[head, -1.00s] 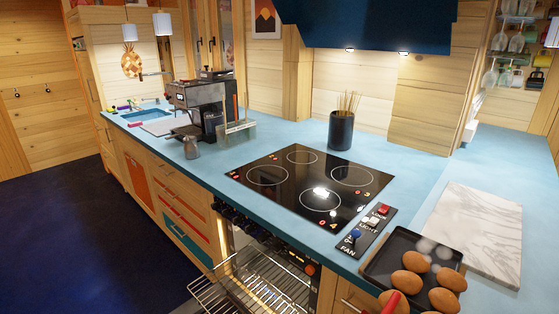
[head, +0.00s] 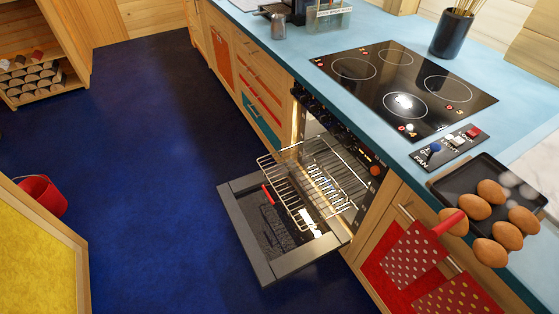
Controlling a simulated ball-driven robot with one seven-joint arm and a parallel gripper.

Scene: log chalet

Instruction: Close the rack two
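The oven under the cooktop stands open, its dark door (head: 233,222) folded down flat above the floor. A wire rack (head: 283,163) is pulled out of the oven and juts over the door. More wire bars show close beneath and behind it, and I cannot tell which rack is number two. A red-handled item (head: 268,194) shows at the left of the rack, on or above the door. My gripper is not in view.
The blue counter carries the black cooktop (head: 385,75), a fan and light switch panel (head: 450,146) and a dark tray (head: 464,183) with several eggs. Red dotted cloths (head: 415,252) hang right of the oven. Dark blue floor (head: 150,150) is clear left of the door; a red bucket (head: 42,196) stands far left.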

